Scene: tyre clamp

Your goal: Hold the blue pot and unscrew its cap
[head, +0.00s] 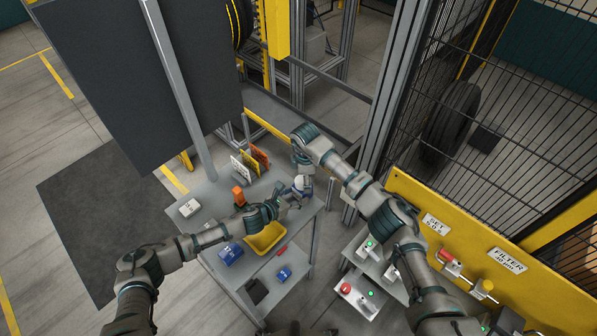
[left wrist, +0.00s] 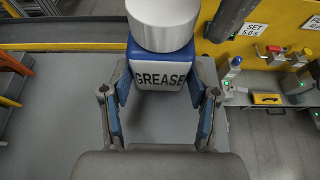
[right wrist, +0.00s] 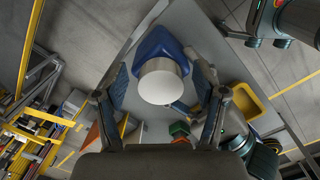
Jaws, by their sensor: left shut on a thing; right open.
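The blue pot (left wrist: 160,75), labelled GREASE, has a wide pale cap (left wrist: 160,22) on top. In the left wrist view my left gripper (left wrist: 162,95) is shut on the pot, one finger against each side. In the head view the pot (head: 302,184) is small, at the far right end of the table. My right gripper (head: 301,160) is just above it. In the right wrist view the cap (right wrist: 162,82) shows from above, between the open fingers of my right gripper (right wrist: 162,75). Gaps show between cap and fingers.
The grey table (head: 215,200) holds a yellow tray (head: 250,250), a blue box (head: 230,253), a white box (head: 189,208) and an orange item (head: 239,195). Upright panels (head: 258,158) stand at its back. A yellow barrier (head: 470,255) with mesh fencing is on the right.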

